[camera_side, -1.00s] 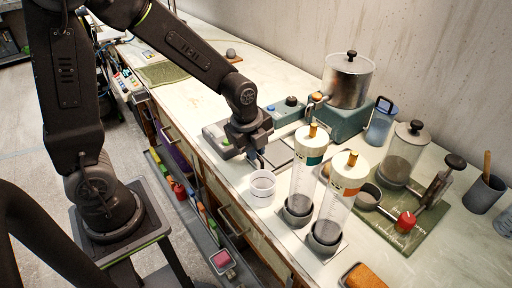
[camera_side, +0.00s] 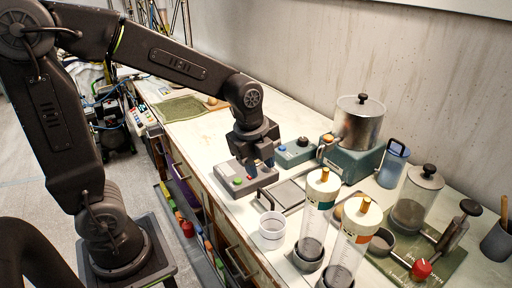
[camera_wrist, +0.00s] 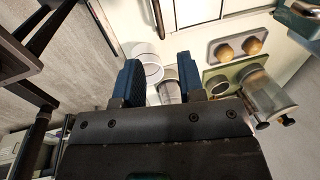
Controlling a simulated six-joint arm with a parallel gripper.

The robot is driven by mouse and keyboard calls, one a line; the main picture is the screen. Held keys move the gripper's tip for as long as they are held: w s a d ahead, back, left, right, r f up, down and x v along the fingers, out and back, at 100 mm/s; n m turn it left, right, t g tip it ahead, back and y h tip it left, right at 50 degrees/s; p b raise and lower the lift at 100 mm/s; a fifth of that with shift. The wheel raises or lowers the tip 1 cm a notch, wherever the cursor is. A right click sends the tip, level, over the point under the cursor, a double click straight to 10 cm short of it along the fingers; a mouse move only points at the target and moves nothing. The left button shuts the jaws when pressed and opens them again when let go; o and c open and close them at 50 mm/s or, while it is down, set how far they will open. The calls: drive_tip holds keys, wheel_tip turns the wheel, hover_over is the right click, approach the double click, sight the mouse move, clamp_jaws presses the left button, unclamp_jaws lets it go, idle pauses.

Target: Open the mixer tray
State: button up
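The mixer (camera_side: 350,155) is a teal base with a lidded metal pot at the back right. A flat pale square panel with a dark edge and a thin handle (camera_side: 284,194) lies on the bench in front of it; I cannot tell for sure that this is the mixer tray. A pale, dark-edged panel also shows at the top of the wrist view (camera_wrist: 197,10). My gripper (camera_side: 262,164) points down beside the grey button box, above and to the left of the panel. Its blue fingers (camera_wrist: 158,75) are apart with nothing between them.
A white cup (camera_side: 272,232) and two clear cylinders (camera_side: 318,210) stand in front of the panel. A green mat (camera_side: 445,268) with a jar and press lies to the right.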

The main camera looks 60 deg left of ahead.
drive_tip(key=r, duration=0.3)
drive_tip(key=s+r, duration=0.1)
drive_tip(key=r, duration=0.1)
drive_tip(key=s+r+n+t, duration=0.1)
drive_tip(key=s+n+t, duration=0.2)
drive_tip(key=s+n, duration=0.8)
drive_tip(key=n, duration=0.7)
drive_tip(key=shift+a+r, duration=0.15)
drive_tip(key=shift+r, duration=0.05)
